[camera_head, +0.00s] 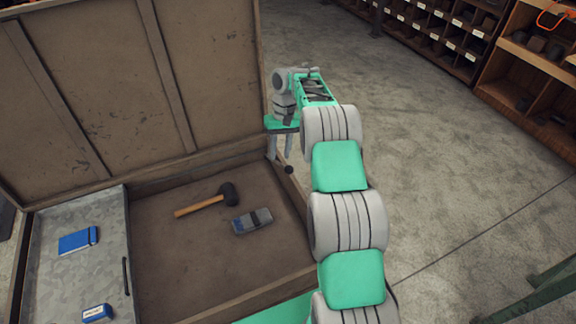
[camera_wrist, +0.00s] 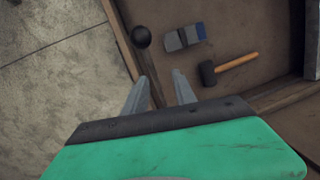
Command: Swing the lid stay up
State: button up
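The chest's open lid (camera_head: 95,90) stands tilted up at the back of the wooden chest. A dark round knob (camera_head: 289,169), apparently the end of the lid stay, is at the chest's right wall. The knob also shows in the wrist view (camera_wrist: 141,37), beside the wall's edge. The rest of the stay cannot be made out clearly. My gripper (camera_head: 281,157) points down near the right wall, close to the knob in the picture. In the wrist view its two fingers (camera_wrist: 161,75) are apart with nothing between them, and the knob lies beyond the tips, not touching.
Inside the chest (camera_head: 170,260) lie a mallet (camera_head: 205,203) and a grey-blue block-like item (camera_head: 252,221). A grey tray (camera_head: 72,270) at left holds a blue notebook (camera_head: 77,241) and a small blue-white box (camera_head: 97,313).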

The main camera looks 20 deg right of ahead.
jog(key=s+r, duration=0.1)
jog(key=s+r+b, duration=0.1)
jog(key=shift+s+a+r, duration=0.15)
jog(key=shift+r, duration=0.25)
jog(key=s+a+r+b, duration=0.1)
jog(key=s+r+b, duration=0.2)
jog(key=s, duration=0.6)
jog(key=shift+a+r, duration=0.25)
jog(key=shift+r, duration=0.45)
jog(key=shift+s, duration=0.1)
jog(key=shift+c, duration=0.4)
